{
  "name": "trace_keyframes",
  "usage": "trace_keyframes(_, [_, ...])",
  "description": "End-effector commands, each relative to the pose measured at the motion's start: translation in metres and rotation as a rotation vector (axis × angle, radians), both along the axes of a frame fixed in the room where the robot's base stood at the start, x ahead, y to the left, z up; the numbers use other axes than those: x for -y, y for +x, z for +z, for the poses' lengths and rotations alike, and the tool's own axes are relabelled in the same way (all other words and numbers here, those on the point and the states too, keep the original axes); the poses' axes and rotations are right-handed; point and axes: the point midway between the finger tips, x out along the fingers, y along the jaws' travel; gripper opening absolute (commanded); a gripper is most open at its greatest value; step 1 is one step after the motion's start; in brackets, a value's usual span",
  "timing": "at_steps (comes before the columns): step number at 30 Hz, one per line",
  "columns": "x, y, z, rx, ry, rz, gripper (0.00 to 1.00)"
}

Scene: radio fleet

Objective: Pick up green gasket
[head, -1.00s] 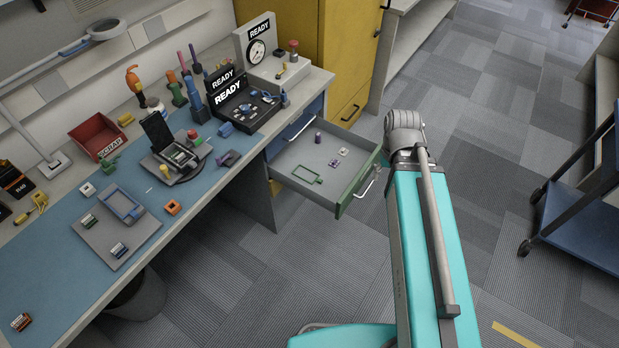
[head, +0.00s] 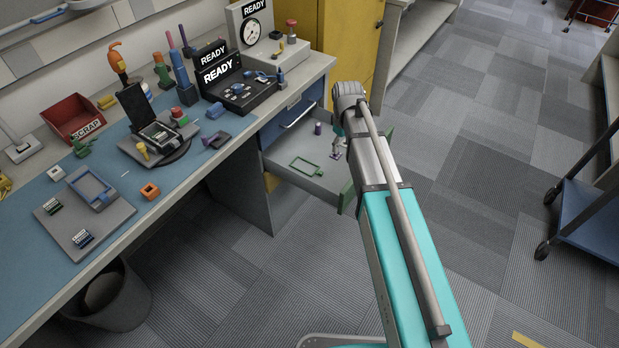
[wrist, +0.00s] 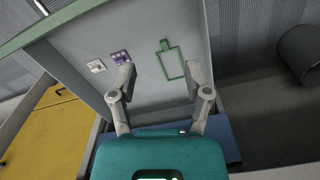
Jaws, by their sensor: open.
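The green gasket (head: 300,171) is a thin rectangular frame with a small tab. It lies flat on the floor of the open grey drawer (head: 282,184). In the wrist view the gasket (wrist: 164,44) lies beyond my fingertips, nearer the right finger. My gripper (wrist: 162,78) is open, with nothing between its fingers, and hangs over the drawer. In the head view my gripper (head: 338,148) is partly hidden by my arm, to the right of the gasket.
A purple part (wrist: 121,57) and a white part (wrist: 96,66) lie left of the gasket in the wrist view. A dark purple cylinder (head: 318,128) stands at the drawer's back. The workbench (head: 190,190) borders the drawer; a blue cart (head: 590,225) stands far right.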

Motion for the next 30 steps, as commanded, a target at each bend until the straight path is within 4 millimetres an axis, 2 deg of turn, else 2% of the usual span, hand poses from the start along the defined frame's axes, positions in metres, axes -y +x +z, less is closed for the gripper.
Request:
trace_keyframes(1, [-0.011,0.015,-0.019,0.0,0.0,0.04,0.63])
trace_keyframes(9, [-0.051,0.052,-0.054,0.0,0.0,0.226,0.63])
trace_keyframes(15, [-0.063,0.061,-0.062,0.0,0.0,0.284,0.63])
trace_keyframes(30, [-0.064,0.061,-0.064,0.0,0.0,0.288,0.63])
